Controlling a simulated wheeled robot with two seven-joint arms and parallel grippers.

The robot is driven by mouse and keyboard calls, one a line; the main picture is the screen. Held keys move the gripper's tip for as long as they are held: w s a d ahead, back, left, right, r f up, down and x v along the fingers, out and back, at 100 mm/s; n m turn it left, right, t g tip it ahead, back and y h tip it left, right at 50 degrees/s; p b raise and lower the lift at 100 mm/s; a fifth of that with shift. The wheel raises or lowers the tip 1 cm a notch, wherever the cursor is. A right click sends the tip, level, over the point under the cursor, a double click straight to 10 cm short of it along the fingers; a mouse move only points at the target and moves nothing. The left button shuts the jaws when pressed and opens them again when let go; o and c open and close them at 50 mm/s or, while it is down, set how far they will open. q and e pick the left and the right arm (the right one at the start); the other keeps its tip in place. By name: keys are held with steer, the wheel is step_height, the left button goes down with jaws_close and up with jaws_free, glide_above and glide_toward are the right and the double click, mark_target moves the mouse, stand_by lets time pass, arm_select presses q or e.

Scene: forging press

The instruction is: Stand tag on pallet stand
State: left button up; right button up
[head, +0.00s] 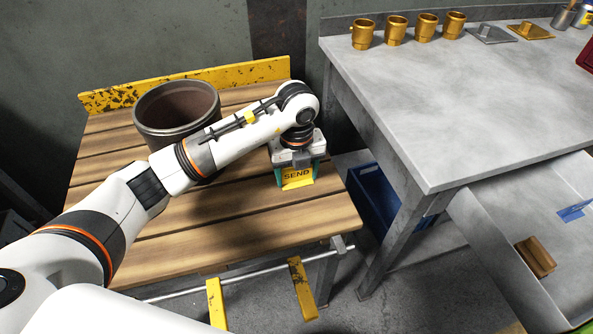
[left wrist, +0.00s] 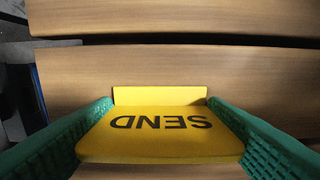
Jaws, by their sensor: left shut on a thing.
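The yellow tag (head: 297,177) with the black word SEND is at the right side of the wooden pallet stand (head: 240,215). My left gripper (head: 297,174) is above it, pointing down. In the left wrist view the tag (left wrist: 160,130) sits between the two green fingers (left wrist: 160,140), which close on its left and right edges. The lettering appears upside down there, and a yellow foot strip lies at the tag's far edge. The planks are right below; I cannot tell whether the tag touches them. My right gripper is not in view.
A dark round pot (head: 177,110) stands on the pallet stand, left of my forearm. A yellow worn board (head: 185,84) edges its back. A grey table (head: 450,95) to the right holds several brass cups (head: 395,31). A blue bin (head: 375,200) sits below.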

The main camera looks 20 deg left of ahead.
arm_select(q)
steer(key=o, duration=0.9)
steer(key=shift+o, duration=0.2)
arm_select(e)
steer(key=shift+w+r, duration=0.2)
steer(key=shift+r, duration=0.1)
arm_select(q)
step_height(320, 180, up, 11)
steer(key=shift+f+p, duration=0.1)
steer(key=shift+p, duration=0.75)
steer(key=shift+r, duration=0.7)
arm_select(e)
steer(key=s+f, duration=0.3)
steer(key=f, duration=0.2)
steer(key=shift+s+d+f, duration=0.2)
